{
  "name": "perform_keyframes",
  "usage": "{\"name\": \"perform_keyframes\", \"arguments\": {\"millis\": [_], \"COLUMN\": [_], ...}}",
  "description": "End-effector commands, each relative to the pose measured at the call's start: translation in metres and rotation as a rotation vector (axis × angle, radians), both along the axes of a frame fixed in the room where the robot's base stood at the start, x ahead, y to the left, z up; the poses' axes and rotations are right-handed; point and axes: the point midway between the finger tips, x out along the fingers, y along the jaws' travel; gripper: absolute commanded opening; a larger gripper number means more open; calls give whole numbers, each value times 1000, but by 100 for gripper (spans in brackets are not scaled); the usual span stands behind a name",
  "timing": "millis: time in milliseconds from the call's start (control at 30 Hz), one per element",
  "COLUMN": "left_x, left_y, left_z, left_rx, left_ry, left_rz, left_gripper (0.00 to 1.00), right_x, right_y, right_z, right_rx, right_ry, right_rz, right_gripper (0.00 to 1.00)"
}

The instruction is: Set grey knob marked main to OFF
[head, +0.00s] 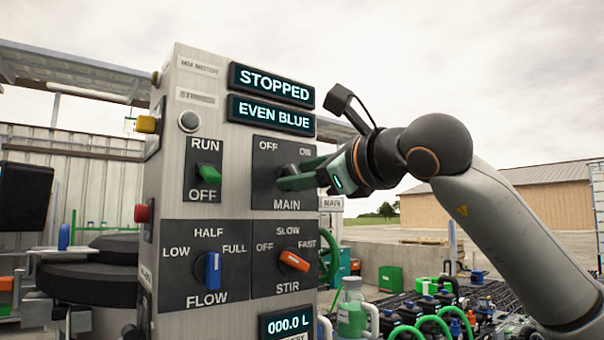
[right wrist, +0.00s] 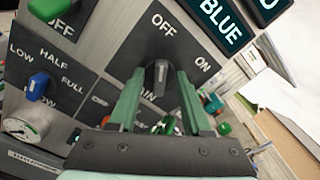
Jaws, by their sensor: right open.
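The grey knob (right wrist: 157,78) marked MAIN sits on a dark plate (head: 268,150) with OFF at upper left and ON at upper right. My right gripper (head: 285,178) is at this knob and largely hides it in the head view. In the right wrist view the open green fingers of my right gripper (right wrist: 158,88) stand one on each side of the knob, with a small gap showing. A pale mark on the knob runs roughly upright in that view; I cannot tell its exact setting. My left gripper is not in view.
Close by on the panel are a green RUN/OFF switch (head: 208,174), a blue FLOW knob (head: 213,269) and an orange STIR knob (head: 293,260). Displays above read STOPPED (head: 272,86) and EVEN BLUE (head: 271,114). Hoses and a bottle (head: 352,310) stand at lower right.

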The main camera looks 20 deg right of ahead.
Motion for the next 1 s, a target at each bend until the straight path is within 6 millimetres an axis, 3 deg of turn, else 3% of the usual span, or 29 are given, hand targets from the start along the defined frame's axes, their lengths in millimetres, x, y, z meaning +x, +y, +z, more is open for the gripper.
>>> {"name": "perform_keyframes", "arguments": {"millis": [167, 400, 600, 800, 1000], "left_x": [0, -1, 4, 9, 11], "left_y": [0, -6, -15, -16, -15], "left_z": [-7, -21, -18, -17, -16], "left_rx": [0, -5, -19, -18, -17], "left_ry": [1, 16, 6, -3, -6], "left_rz": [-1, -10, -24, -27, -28], "left_gripper": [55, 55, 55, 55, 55], "right_x": [-16, -65, -100, -116, -118], "right_y": [-7, -25, -37, -42, -43], "right_z": [-1, -2, 0, 0, 0], "right_rx": [1, 2, 0, 0, 0], "right_ry": [-3, -4, -4, -2, -1], "right_rz": [-1, -1, -1, -1, 0], "right_gripper": [49, 49, 49, 49, 49]}}
